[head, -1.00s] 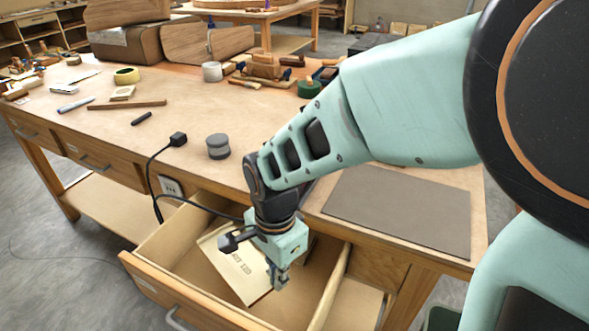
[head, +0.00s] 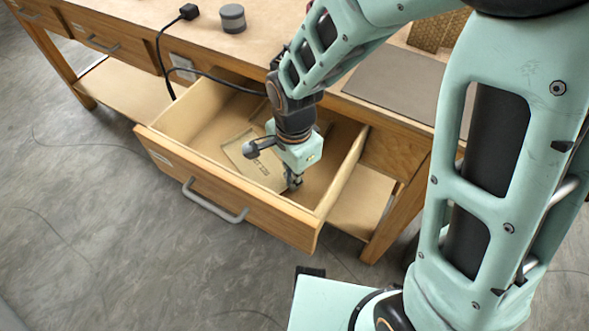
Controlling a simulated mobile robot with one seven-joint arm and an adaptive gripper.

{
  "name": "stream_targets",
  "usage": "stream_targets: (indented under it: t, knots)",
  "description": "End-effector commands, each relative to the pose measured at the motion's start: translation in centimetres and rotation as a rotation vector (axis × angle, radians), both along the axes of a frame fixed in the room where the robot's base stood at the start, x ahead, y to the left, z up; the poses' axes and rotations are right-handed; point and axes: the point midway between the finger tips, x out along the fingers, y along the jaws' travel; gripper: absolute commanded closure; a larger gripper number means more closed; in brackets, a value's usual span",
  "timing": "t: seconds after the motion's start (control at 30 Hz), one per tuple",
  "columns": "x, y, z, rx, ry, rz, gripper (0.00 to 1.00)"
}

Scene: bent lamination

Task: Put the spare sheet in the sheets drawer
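The drawer (head: 228,196) is pulled out from the bench front and open at the top. A pale, flat, rectangular piece (head: 255,165) with dark lettering is inside it; I cannot tell for sure that it is the spare sheet. My gripper (head: 293,182) points down inside the drawer opening, by the right edge of the pale piece. The fingertips are small and partly hidden, so I cannot tell whether they are open, or whether they touch or hold the piece.
A grey-brown flat panel (head: 395,85) lies on the bench top, right of my wrist. A round grey container (head: 232,18) and a black plug (head: 189,12) with a cable stand at the back. The cable crosses the drawer's rear. Open floor (head: 90,230) lies to the left.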

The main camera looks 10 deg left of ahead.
Motion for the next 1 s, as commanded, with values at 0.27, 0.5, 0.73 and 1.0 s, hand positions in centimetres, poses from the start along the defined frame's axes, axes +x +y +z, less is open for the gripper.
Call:
stream_targets:
  t: [0.27,0.5,0.73,1.0]
  knots:
    - [0.0,0.0,-0.2,0.000,0.000,0.000,0.79]
    - [0.0,0.0,-0.2,0.000,0.000,0.000,0.78]
    - [0.1,0.0,1.5,0.001,-0.003,0.000,0.78]
    - [0.1,-0.1,7.5,0.003,-0.005,-0.001,0.78]
